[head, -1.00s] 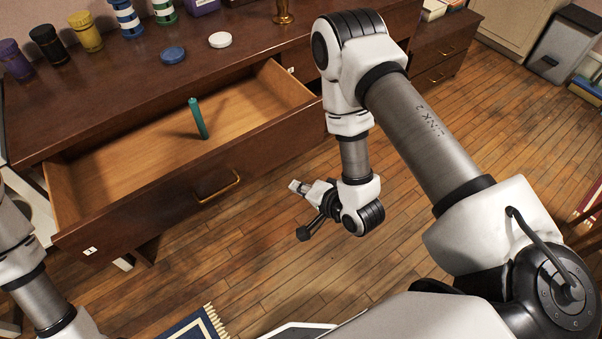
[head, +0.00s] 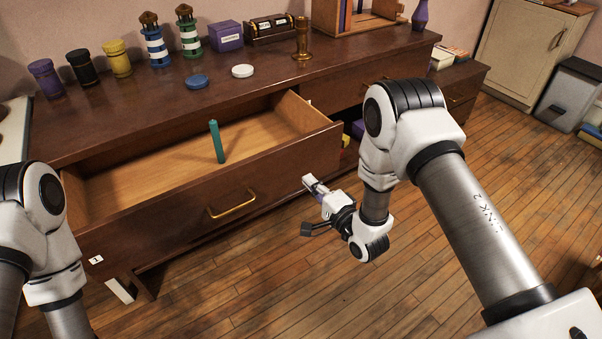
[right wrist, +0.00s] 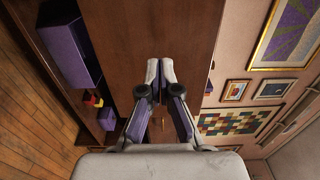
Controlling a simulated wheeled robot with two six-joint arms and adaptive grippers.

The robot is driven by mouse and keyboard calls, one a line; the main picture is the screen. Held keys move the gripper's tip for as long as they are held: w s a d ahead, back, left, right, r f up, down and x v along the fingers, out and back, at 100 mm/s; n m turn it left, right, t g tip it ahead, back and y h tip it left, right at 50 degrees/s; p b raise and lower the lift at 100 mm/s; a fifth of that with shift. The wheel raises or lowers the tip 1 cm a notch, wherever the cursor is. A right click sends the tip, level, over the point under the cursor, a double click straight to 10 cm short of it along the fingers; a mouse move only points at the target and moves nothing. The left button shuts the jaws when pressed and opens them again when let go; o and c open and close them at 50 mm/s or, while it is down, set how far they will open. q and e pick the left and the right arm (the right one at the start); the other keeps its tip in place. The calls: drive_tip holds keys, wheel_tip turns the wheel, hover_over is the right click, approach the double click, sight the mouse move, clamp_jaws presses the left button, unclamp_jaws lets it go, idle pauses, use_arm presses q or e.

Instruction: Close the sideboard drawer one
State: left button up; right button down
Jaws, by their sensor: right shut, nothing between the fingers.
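The sideboard drawer one (head: 170,222) is pulled far out of the sideboard, with a "1" label at its left front corner and a brass handle (head: 232,204) on its front. In the right wrist view my right gripper's fingertips (right wrist: 160,72) meet in front of a brown wooden surface. My left arm shows at the left edge, but its gripper is out of the frame.
The sideboard top (head: 120,110) carries jars, lighthouse figures, a purple box (head: 226,36), a blue disc (head: 197,82), a white disc (head: 243,71) and a brass candlestick (head: 302,38). An open compartment lies right of the drawer. The wooden floor (head: 270,285) in front is clear.

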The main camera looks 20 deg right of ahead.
sight(294, 166)
use_arm(q)
drive_tip(key=shift+f, duration=0.15)
use_arm(e)
drive_tip(key=shift+x, duration=2.4)
use_arm(q)
drive_tip(key=shift+f, duration=0.1)
use_arm(e)
drive_tip(key=shift+w+a, duration=0.1)
